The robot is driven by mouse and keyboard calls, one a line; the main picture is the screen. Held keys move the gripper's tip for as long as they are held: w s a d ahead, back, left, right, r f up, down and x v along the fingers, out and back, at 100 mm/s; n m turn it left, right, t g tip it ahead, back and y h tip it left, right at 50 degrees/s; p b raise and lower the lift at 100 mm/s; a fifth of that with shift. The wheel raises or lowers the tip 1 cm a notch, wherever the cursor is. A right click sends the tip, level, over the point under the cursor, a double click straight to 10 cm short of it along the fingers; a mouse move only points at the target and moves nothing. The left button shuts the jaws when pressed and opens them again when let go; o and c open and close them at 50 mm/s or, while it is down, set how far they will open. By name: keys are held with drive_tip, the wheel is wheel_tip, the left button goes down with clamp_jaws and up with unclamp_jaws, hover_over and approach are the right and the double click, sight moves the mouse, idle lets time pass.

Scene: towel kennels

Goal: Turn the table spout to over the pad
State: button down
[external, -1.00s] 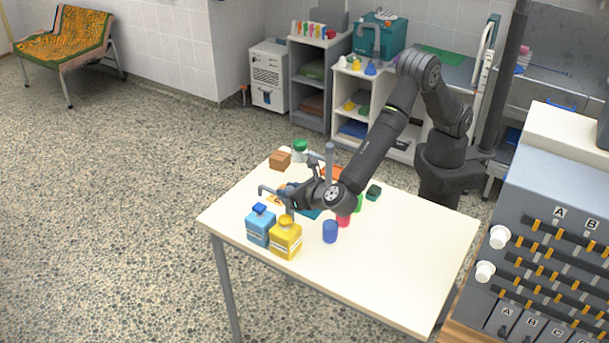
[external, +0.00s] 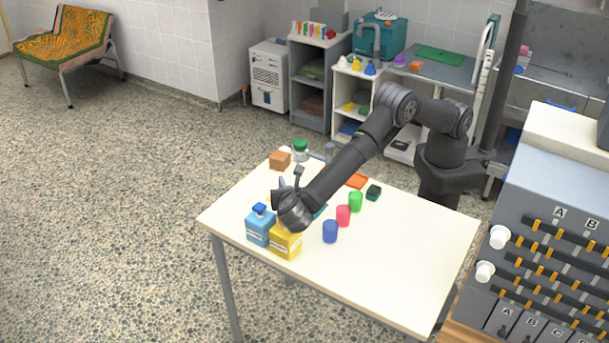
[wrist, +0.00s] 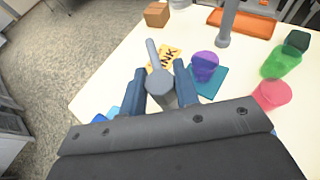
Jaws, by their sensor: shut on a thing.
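The grey table spout (wrist: 152,52) has a thick round body between my fingers and a thin arm pointing up and slightly left in the wrist view. In the external view its thin arm (external: 298,173) shows just beyond my wrist. My gripper (wrist: 161,76) is shut on the spout, with one blue finger on each side. A teal square pad (wrist: 212,85) lies right of the spout, with a purple cup (wrist: 205,66) at its upper left. The spout's arm points away from the teal pad.
Blue (external: 330,232), pink (external: 343,216) and green (external: 355,202) cups stand to the right. A grey post (wrist: 228,22) rises by an orange tray (wrist: 252,24). The table's front right is clear.

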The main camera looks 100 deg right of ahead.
drive_tip(key=shift+f+m+g, duration=0.1)
drive_tip(key=shift+m+g, duration=0.4)
drive_tip(key=shift+g, duration=0.1)
drive_tip(key=c, duration=1.1)
unclamp_jaws()
drive_tip(key=shift+d, duration=0.1)
drive_tip(key=shift+n+t, duration=0.3)
drive_tip(key=shift+t, duration=0.1)
